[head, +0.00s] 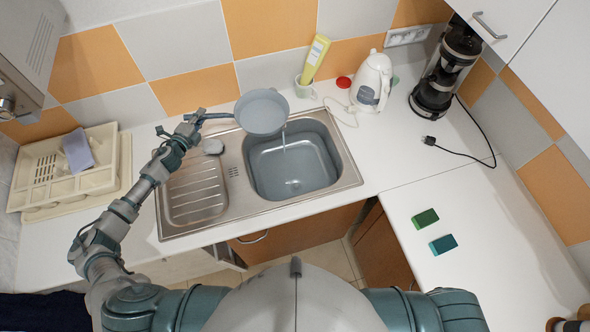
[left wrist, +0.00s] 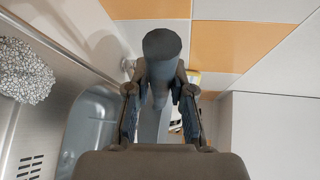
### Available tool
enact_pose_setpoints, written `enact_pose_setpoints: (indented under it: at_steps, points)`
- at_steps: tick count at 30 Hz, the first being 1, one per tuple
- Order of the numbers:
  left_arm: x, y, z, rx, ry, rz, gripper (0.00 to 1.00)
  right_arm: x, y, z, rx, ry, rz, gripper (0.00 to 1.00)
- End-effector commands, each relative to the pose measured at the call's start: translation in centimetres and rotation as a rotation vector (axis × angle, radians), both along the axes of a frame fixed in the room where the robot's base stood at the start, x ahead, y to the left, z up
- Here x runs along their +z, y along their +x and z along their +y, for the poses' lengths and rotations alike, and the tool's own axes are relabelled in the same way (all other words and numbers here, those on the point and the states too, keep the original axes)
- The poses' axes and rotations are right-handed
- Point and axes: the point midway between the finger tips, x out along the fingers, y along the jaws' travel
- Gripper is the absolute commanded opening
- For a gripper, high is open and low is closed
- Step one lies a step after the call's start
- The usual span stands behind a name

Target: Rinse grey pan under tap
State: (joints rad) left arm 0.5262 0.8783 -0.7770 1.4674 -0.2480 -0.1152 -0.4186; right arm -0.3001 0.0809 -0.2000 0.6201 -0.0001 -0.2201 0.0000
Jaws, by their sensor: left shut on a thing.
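The grey pan (head: 262,111) is held over the back left corner of the sink basin (head: 312,174). My left gripper (head: 201,116) is shut on the pan's handle, left of the pan. In the left wrist view the gripper (left wrist: 160,100) has the dark handle (left wrist: 161,52) between its fingers. A thin stream of water (head: 284,142) falls into the basin just at the pan's right edge. The tap is hidden behind the pan. I cannot tell whether water lands in the pan. My right gripper is not in view.
A speckled sponge (head: 213,147) lies behind the drainboard (head: 198,190); it also shows in the left wrist view (left wrist: 24,72). A dish rack (head: 72,170) stands left. A white kettle (head: 372,82), yellow bottle (head: 316,58) and coffee maker (head: 446,75) stand behind. Two green sponges (head: 434,230) lie right.

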Motion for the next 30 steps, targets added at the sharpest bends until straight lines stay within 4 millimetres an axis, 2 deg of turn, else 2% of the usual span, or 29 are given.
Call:
enact_pose_setpoints:
  at_steps: [3, 11, 24, 30]
  points:
    - [-0.3, 0.5, 0.5, 0.002, -0.033, 0.032, 0.00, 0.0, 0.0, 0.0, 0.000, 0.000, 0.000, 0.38]
    - [-0.3, 0.5, 0.4, 0.000, -0.037, 0.034, 0.00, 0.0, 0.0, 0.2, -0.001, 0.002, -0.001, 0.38]
    - [4.1, 0.5, 0.4, -0.001, -0.035, 0.033, 0.00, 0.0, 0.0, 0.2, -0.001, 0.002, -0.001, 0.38]
    - [4.6, 0.5, 0.4, 0.000, -0.035, 0.035, 0.00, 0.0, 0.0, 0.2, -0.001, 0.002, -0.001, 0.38]
